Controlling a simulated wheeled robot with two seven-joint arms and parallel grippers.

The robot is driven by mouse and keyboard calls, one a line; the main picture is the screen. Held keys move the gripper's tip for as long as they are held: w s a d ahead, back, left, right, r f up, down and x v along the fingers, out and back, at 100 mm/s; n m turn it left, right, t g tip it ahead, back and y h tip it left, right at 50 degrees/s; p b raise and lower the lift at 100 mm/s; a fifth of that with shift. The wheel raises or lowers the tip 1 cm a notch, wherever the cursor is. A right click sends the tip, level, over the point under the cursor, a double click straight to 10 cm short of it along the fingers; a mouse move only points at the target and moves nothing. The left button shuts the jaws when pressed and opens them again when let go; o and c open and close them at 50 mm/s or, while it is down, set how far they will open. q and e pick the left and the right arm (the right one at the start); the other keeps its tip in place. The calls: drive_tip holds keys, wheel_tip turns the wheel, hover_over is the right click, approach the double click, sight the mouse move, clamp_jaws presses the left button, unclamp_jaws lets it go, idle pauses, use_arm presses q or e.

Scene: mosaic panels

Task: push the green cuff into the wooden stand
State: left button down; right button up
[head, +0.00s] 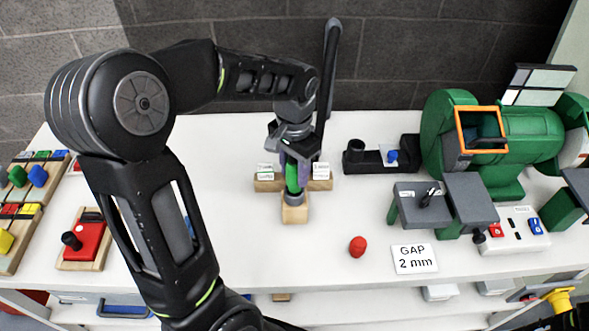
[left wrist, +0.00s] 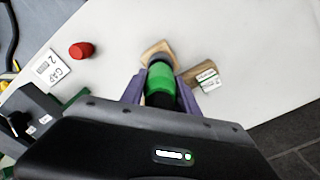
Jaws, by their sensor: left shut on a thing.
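My left gripper (head: 292,165) is shut on the green cuff (head: 292,180), just above the wooden stand (head: 295,213). In the left wrist view the green cuff (left wrist: 161,76) sits between the two purple fingers, with a dark part below it toward the camera. A grey ring (head: 294,199) shows between the cuff and the stand's wooden block. The stand also shows in the left wrist view (left wrist: 153,50). Whether the cuff is seated in the stand cannot be told. My right gripper does not show.
Small labelled cards (head: 265,171) stand on wood behind the stand. A red knob (head: 357,246) and a "GAP 2 mm" sign (head: 414,259) lie to the right. A green grinder (head: 510,140) fills the right side. A red block with a black knob (head: 84,240) is at left.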

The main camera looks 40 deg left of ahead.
sight(294, 161)
use_arm(q)
drive_tip(key=shift+f+b, duration=1.15)
drive_tip(key=shift+f, duration=0.5)
drive_tip(key=c, duration=0.8)
unclamp_jaws()
drive_tip(key=shift+c, duration=0.2)
wheel_tip(294, 161, up, 8)
drive_tip(key=shift+f, duration=0.1)
